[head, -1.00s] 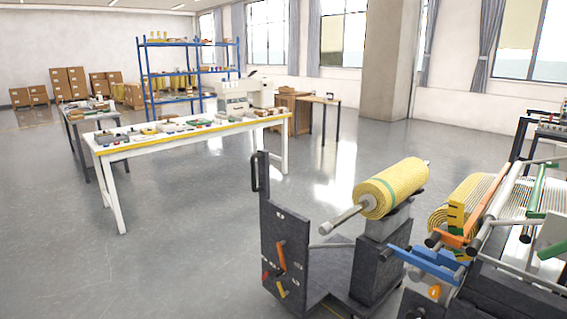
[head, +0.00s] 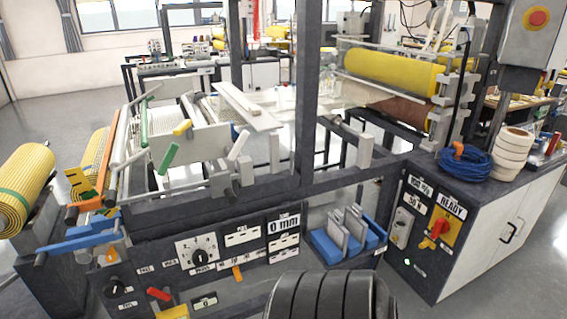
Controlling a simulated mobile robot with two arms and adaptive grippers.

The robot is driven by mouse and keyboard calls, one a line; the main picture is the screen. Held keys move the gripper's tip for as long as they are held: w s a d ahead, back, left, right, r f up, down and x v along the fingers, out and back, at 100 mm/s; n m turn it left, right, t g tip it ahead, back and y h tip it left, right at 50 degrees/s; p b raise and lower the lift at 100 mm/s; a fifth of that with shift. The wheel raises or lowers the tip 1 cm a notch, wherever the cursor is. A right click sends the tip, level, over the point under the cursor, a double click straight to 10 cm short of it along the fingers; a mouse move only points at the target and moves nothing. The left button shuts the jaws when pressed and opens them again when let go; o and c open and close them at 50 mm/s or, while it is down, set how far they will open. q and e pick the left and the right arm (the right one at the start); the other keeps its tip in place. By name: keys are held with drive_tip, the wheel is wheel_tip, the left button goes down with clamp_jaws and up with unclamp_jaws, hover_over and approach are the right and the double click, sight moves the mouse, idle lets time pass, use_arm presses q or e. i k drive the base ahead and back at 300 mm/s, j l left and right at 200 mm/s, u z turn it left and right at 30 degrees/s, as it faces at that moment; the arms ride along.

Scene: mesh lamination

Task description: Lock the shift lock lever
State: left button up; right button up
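The machine's dark front panel (head: 215,228) carries several levers and knobs. A small orange lever (head: 238,273) sits below the dial and points down. The small labels are too blurred to tell which lever is the shift lock lever. Neither gripper shows in the head view.
A yellow mesh roll (head: 24,180) stands at the left beside blue arms (head: 80,239). A blue tray (head: 325,243) with grey plates is right of the panel. A cabinet (head: 475,235) with a red-yellow switch (head: 437,229) and "READY" sign stands right. Open floor lies far left.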

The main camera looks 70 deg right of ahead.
sight(165, 295)
drive_tip(key=z, duration=1.3)
